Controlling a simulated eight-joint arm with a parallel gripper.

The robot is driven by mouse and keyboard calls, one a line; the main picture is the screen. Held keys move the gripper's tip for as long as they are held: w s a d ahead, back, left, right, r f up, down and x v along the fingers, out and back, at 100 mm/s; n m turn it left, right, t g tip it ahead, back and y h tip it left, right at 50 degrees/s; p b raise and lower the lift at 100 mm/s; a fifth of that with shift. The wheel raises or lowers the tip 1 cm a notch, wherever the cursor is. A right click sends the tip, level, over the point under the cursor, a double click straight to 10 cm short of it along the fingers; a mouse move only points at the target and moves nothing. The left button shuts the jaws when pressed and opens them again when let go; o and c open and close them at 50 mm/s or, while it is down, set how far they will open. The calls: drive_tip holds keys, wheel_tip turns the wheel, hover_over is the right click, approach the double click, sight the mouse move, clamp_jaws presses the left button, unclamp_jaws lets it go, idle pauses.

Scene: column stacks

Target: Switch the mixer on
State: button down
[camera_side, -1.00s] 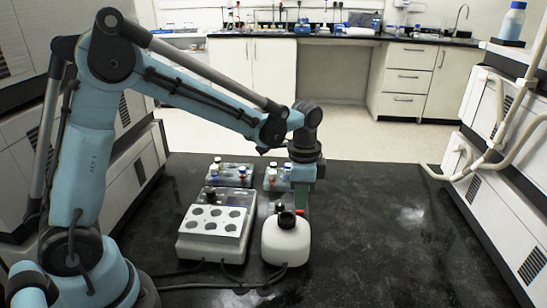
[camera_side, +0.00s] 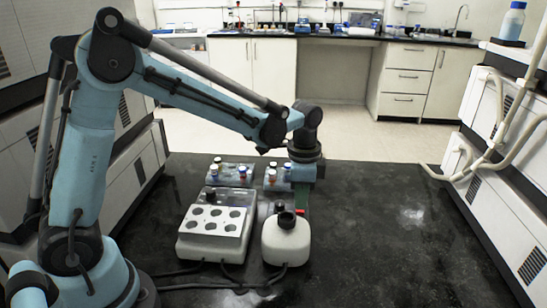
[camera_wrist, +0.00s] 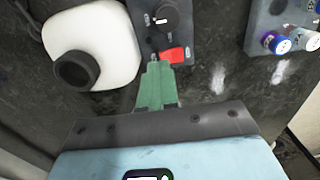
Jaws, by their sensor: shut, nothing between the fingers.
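The mixer (camera_side: 286,240) is a white rounded body with a black cup on top, at the front middle of the bench. In the wrist view the mixer (camera_wrist: 105,35) is at upper left. Beside it is a dark grey control box (camera_wrist: 143,14) with a black knob (camera_wrist: 166,18) and a red switch (camera_wrist: 174,55). I cannot tell the switch's position. My gripper (camera_wrist: 154,62) has green fingers, shut and empty, with tips at the box's near edge, just left of the red switch. Contact with the switch cannot be told. In the side view my gripper (camera_side: 301,205) points down behind the mixer.
A white block with several round wells (camera_side: 214,222) stands left of the mixer. Tube racks (camera_side: 231,174) with coloured caps stand behind; one rack (camera_wrist: 255,28) shows at the wrist view's right. Cables lie along the front. The bench (camera_side: 390,235) is clear to the right.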

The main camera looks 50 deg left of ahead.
sight(300, 214)
drive_tip(key=shift+f, duration=1.05)
idle(0.8)
drive_tip(key=shift+r, duration=2.55)
drive_tip(key=shift+s+a+r, duration=0.1)
drive_tip(key=shift+s+r, duration=0.05)
drive_tip(key=shift+r, duration=0.05)
drive_tip(key=s+a+r+n+t, duration=0.1)
drive_tip(key=s+r+n+t, duration=0.1)
drive_tip(key=s, duration=0.4)
drive_tip(key=s+a+r+n+t, duration=0.2)
drive_tip(key=s+n+t, duration=0.3)
drive_tip(key=s+n, duration=0.1)
drive_tip(key=shift+s+r+n, duration=0.2)
drive_tip(key=shift+n, duration=0.3)
